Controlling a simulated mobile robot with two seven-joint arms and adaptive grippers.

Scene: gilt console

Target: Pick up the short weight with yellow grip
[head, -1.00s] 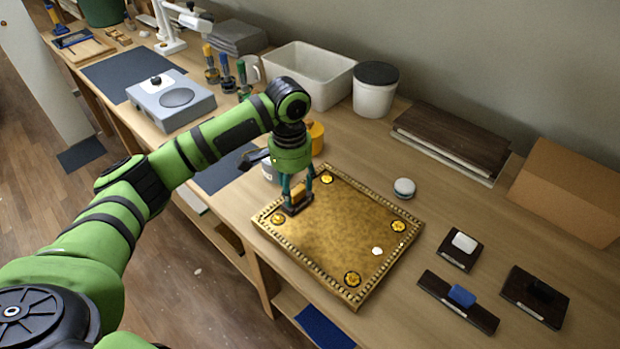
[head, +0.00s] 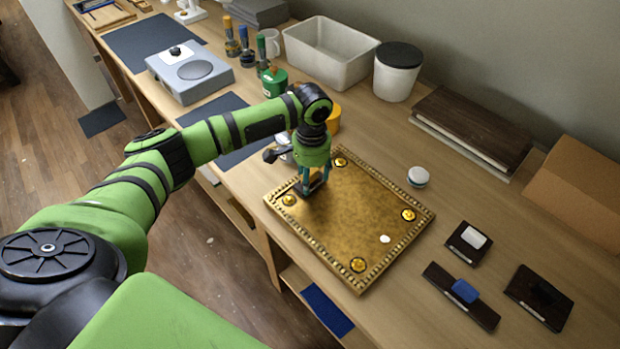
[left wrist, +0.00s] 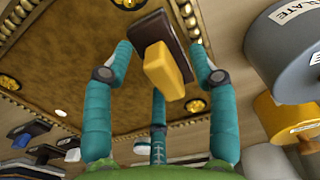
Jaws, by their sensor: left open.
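The short weight with yellow grip shows in the left wrist view as a yellow block (left wrist: 160,70) on a dark flat base (left wrist: 173,38). It is at the gilt panel (head: 360,215), near the panel's upper left edge. My left gripper (head: 314,188) points down over it. In the left wrist view the teal fingers (left wrist: 158,95) are spread on both sides of the yellow grip, with visible gaps and nothing clasped. In the head view the fingers hide most of the weight. My right gripper is not in view.
Weights with a white grip (head: 474,238), blue grip (head: 464,291) and black grip (head: 541,291) lie to the right. A small white-topped round item (head: 418,176) stands beside the panel. A yellow container (head: 333,118) and a green one (head: 275,82) are close behind my gripper.

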